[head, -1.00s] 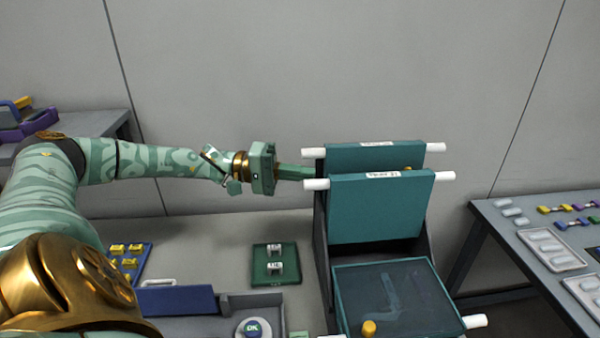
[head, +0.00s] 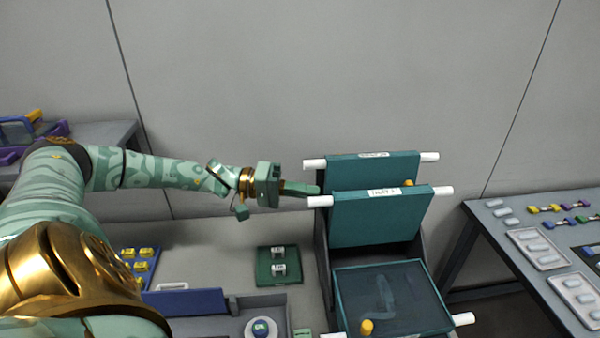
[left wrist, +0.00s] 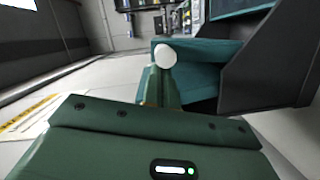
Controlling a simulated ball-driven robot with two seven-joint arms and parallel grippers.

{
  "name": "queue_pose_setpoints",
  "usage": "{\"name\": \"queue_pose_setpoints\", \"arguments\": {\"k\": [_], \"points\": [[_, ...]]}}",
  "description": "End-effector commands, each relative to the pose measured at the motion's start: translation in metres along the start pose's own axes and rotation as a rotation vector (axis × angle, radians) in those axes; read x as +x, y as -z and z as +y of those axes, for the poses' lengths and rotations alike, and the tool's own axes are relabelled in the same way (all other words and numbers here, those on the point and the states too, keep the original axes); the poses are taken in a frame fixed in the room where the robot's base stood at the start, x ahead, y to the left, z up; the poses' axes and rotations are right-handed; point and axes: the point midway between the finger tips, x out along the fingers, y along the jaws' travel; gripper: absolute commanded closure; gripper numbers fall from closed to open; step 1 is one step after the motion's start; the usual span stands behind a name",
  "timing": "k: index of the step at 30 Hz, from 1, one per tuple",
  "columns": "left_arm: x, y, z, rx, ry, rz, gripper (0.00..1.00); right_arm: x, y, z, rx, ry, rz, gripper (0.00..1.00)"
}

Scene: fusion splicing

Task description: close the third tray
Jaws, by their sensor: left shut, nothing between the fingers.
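The splicing stand shows two raised teal trays, the front one (head: 376,222) and the rear one (head: 345,170), with white rod ends at their upper corners. A lower tray (head: 410,305) lies flat with a clear cover and a yellow knob (head: 366,327). The labels on the raised trays are too small to read surely. My left gripper (head: 318,189) is shut and empty, beside the left rod end (head: 320,202) of the front raised tray. In the left wrist view a white rod end (left wrist: 165,55) sits just beyond the closed fingertips (left wrist: 162,78); contact cannot be told. My right gripper is out of view.
A green holder (head: 263,278), a blue tray of yellow parts (head: 130,280) and a round button (head: 262,328) lie left of the stand. A side table (head: 480,215) at right holds white trays and coloured parts. Open space lies above the stand.

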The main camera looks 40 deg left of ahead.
Motion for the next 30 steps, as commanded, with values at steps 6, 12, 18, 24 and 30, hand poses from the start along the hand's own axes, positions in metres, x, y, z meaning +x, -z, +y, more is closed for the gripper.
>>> {"name": "queue_pose_setpoints", "arguments": {"k": [6,12,18,24,30], "points": [[0.006,-0.027,0.028,0.187,0.043,0.001,1.0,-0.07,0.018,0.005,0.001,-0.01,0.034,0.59],[0.015,-0.059,0.03,0.368,0.091,0.001,1.0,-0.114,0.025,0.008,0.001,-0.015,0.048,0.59],[0.022,-0.09,0.027,0.552,0.138,0.001,1.0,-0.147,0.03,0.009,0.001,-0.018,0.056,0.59],[0.03,-0.122,0.017,0.735,0.185,0.002,1.0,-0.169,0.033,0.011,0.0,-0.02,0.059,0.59],[0.038,-0.151,0.002,0.92,0.233,0.002,1.0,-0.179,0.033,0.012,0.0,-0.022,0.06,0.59]]}}
